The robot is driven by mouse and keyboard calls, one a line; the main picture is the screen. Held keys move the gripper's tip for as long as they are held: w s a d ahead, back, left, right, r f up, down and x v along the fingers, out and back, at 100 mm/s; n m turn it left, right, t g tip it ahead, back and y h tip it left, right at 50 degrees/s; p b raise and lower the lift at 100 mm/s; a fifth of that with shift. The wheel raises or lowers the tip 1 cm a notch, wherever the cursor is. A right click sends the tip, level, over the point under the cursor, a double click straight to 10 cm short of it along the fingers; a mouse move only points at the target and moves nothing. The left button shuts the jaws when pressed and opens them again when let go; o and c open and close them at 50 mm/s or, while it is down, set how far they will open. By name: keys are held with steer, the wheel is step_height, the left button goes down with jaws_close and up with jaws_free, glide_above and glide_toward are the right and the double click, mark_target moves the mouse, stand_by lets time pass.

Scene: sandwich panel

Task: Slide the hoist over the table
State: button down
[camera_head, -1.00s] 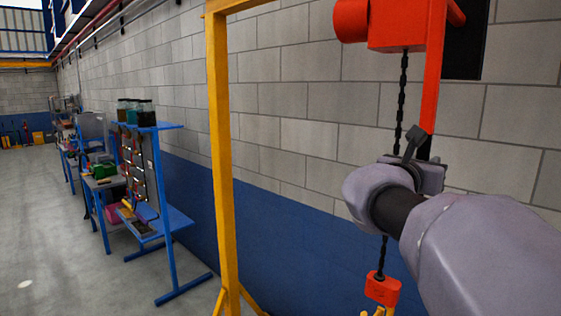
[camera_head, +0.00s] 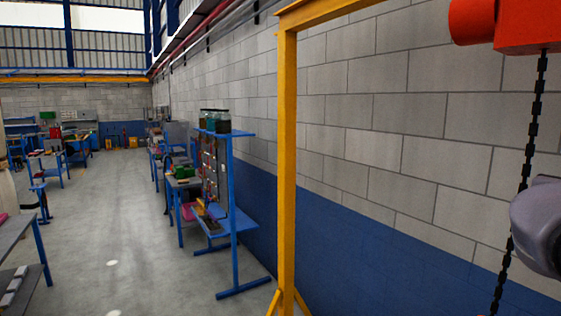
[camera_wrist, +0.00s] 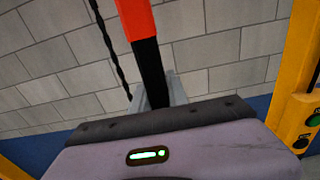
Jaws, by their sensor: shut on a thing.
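The red hoist (camera_head: 505,25) hangs at the upper right of the head view, with its dark chain (camera_head: 526,140) running down past the picture's lower edge. Its hook end is out of view. In the wrist view my gripper (camera_wrist: 158,92) is shut on the hoist's handle (camera_wrist: 148,62), a red bar with a black lower end. The chain (camera_wrist: 107,40) hangs beside the bar on the left. In the head view only a grey part of my arm shows at the right edge. A grey table (camera_head: 30,255) stands at the left edge; I cannot tell whether it is the task's table.
The yellow gantry post (camera_head: 287,170) stands left of the hoist, against a block wall. A blue workbench (camera_head: 230,225) with jars on top is beyond it. A yellow post with buttons (camera_wrist: 300,95) shows at right in the wrist view. The grey floor between the benches is clear.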

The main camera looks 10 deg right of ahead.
steer(key=shift+s+d, duration=0.15)
steer(key=shift+s, duration=0.2)
steer(key=c, duration=1.6)
jaws_free()
steer(key=shift+w, duration=0.1)
steer(key=o, duration=0.3)
steer(key=shift+w, duration=0.2)
steer(key=p+v, duration=0.1)
steer(key=v, duration=1.6)
steer(key=shift+s+a, duration=0.15)
steer(key=shift+a, duration=0.15)
